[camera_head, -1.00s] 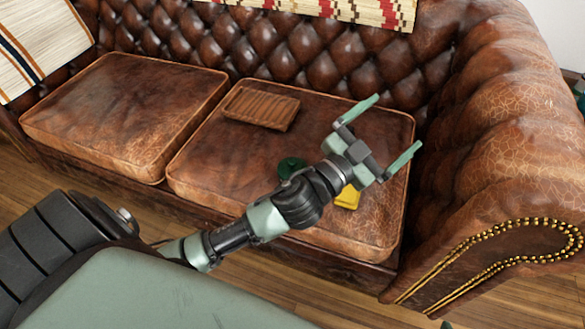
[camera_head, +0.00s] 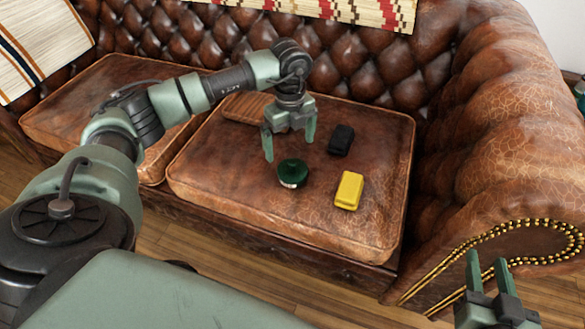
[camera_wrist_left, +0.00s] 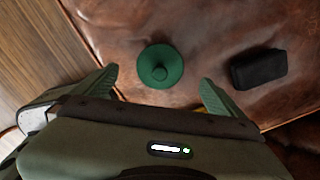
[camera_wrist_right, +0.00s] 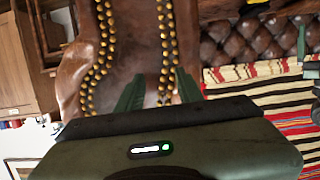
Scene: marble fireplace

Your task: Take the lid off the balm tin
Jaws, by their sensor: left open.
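The balm tin (camera_head: 291,184) stands upright on the right sofa cushion, with a pale lower rim. Its dark green round lid (camera_head: 292,171) is on it. In the left wrist view the lid (camera_wrist_left: 160,66) shows from above with a small central knob. My left gripper (camera_head: 289,141) points down with its fingers apart, above and slightly behind the tin, touching nothing that I can see. In the left wrist view the lid appears between the fingertips. My right gripper (camera_head: 488,264) is at the bottom right, by the sofa arm, fingers apart and empty.
A yellow box (camera_head: 349,190) lies right of the tin, and a black box (camera_head: 341,140) lies behind that. A brown ribbed tray (camera_head: 245,108) sits partly behind my left arm. The sofa arm (camera_head: 500,140) rises at the right. The cushion's front part is clear.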

